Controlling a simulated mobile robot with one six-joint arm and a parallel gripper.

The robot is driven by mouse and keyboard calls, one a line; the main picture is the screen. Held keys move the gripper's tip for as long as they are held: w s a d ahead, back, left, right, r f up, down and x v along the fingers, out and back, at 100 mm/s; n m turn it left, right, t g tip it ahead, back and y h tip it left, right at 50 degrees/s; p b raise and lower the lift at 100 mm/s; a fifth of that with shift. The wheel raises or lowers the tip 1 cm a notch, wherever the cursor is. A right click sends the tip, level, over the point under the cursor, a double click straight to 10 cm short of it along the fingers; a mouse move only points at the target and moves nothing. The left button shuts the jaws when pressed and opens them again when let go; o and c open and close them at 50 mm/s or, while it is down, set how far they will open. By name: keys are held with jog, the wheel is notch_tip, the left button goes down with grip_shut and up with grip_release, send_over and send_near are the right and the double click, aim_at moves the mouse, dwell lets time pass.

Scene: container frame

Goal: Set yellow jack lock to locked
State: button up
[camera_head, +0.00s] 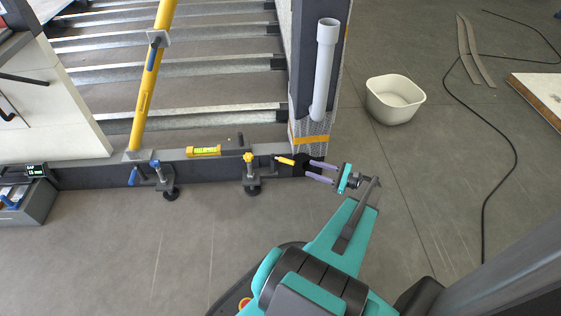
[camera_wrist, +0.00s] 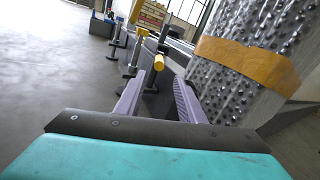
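The yellow jack has a yellow knob (camera_head: 249,158) above a black foot (camera_head: 252,190) at the front beam. A lever with a yellow handle (camera_head: 286,160) sticks out to its right, roughly level; I take it as the jack's lock. In the wrist view the yellow handle end (camera_wrist: 158,63) lies ahead, near the gap between my fingertips, and the yellow knob (camera_wrist: 142,31) is behind it. My gripper (camera_head: 308,168) is open, just right of the handle, with its two lavender fingers apart; they also show in the wrist view (camera_wrist: 160,77). I cannot tell whether they touch the handle.
A blue-knobbed jack (camera_head: 163,178) stands to the left, below a yellow brace (camera_head: 150,85). A spirit level (camera_head: 203,150) lies on the beam. A post with an orange band (camera_head: 308,139) is close beside my gripper. A white tub (camera_head: 395,100) stands right.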

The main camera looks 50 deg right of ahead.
aim_at(280, 159)
jog(key=shift+w+a, duration=0.15)
jog(key=shift+w, duration=0.05)
jog(key=b+x, duration=0.4)
jog(key=x, duration=1)
jog(key=shift+s+b, duration=0.1)
jog(key=shift+b, duration=0.2)
